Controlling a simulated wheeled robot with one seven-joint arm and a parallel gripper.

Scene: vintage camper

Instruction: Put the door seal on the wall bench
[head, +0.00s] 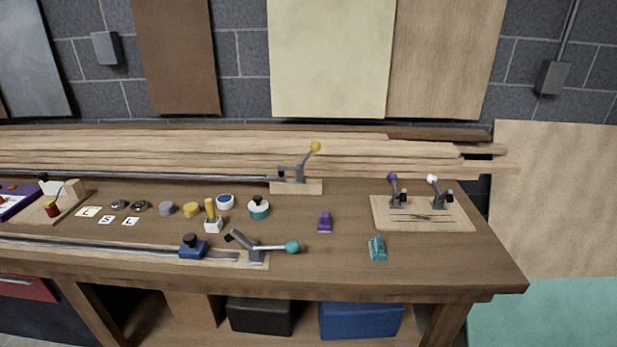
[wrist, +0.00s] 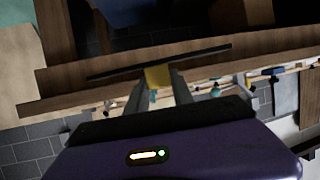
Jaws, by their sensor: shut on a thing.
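My gripper (wrist: 158,86) shows in the wrist view with its two fingers shut on a yellow block. A long thin black strip runs crosswise at the block's far side; together they look like the door seal (wrist: 157,75). The strip sticks out well past both fingers and is slightly tilted in the picture. The wall bench (head: 345,268) fills the middle of the head view, with its wooden top. It also shows in the wrist view (wrist: 55,92), behind the held strip. I cannot tell the gap between strip and bench. The gripper is outside the head view.
A teal-handled clamp (head: 255,247), a purple block (head: 324,222), a teal block (head: 377,248) and a clamp board (head: 430,224) stand on the bench. Stacked planks (head: 230,152) line the back. Bare top lies between the purple block and the clamp board, and at the right end.

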